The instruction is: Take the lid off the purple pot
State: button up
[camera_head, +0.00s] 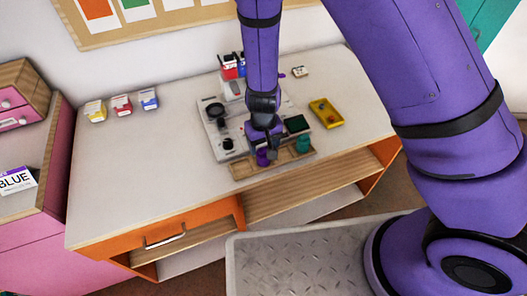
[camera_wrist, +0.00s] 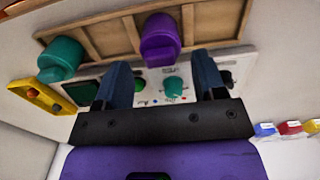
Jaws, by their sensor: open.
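The purple pot (camera_head: 263,158) stands in the wooden tray (camera_head: 240,169) at the table's front edge, partly hidden by my gripper in the head view. In the wrist view the purple pot (camera_wrist: 158,30) shows a narrower purple top (camera_wrist: 161,57), which looks like its lid, in place. My gripper (camera_wrist: 162,64) is open, with its two fingers apart. The pot appears between and just beyond the fingertips, and nothing is held. I cannot tell whether a finger touches it. In the head view my gripper (camera_head: 270,149) points down above the tray.
A teal pot (camera_head: 303,144) stands in the same tray, to the right. Behind is a white board (camera_head: 212,128) with dark round parts and a teal knob (camera_wrist: 174,86). A yellow tray (camera_head: 326,112) lies right. Small boxes (camera_head: 121,106) stand back left.

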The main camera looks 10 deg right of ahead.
jog(key=shift+f, duration=0.9)
jog(key=c, duration=1.1)
jog(key=shift+o, duration=0.2)
jog(key=shift+r, duration=0.1)
jog(key=shift+r, duration=0.1)
